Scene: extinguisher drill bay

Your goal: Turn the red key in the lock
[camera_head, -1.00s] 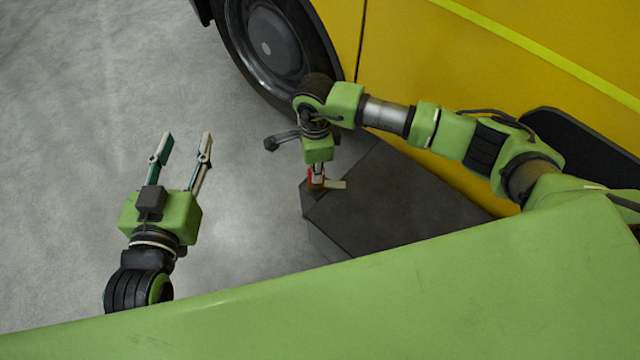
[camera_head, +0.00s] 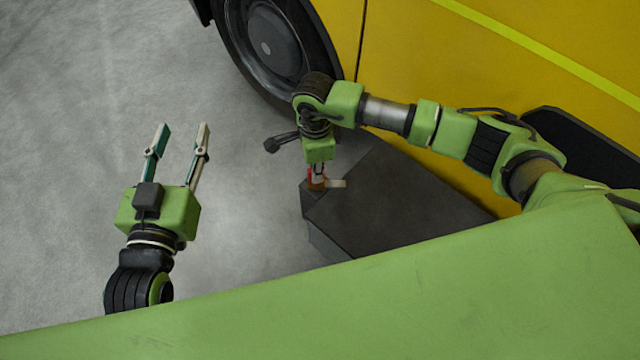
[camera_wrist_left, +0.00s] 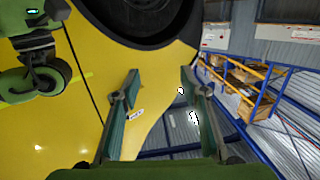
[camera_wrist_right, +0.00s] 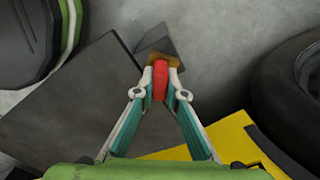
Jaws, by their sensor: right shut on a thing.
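The red key (camera_wrist_right: 159,80) is between the fingertips of my right gripper (camera_wrist_right: 158,88) in the right wrist view. A brown-orange lock piece (camera_wrist_right: 166,58) is just beyond it, at the edge of a dark block. How far the key sits in the lock is hidden. In the head view, my right gripper (camera_head: 318,174) points down at the block's near-left corner, with a bit of the red key (camera_head: 310,175) showing beside it. My left gripper (camera_head: 183,130) is open and empty above the floor, well left of the block.
The dark grey block (camera_head: 390,205) stands against a yellow vehicle (camera_head: 480,75) with a black wheel (camera_head: 268,50). Grey concrete floor (camera_head: 90,120) is clear to the left. Blue and yellow shelving (camera_wrist_left: 240,85) shows in the left wrist view.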

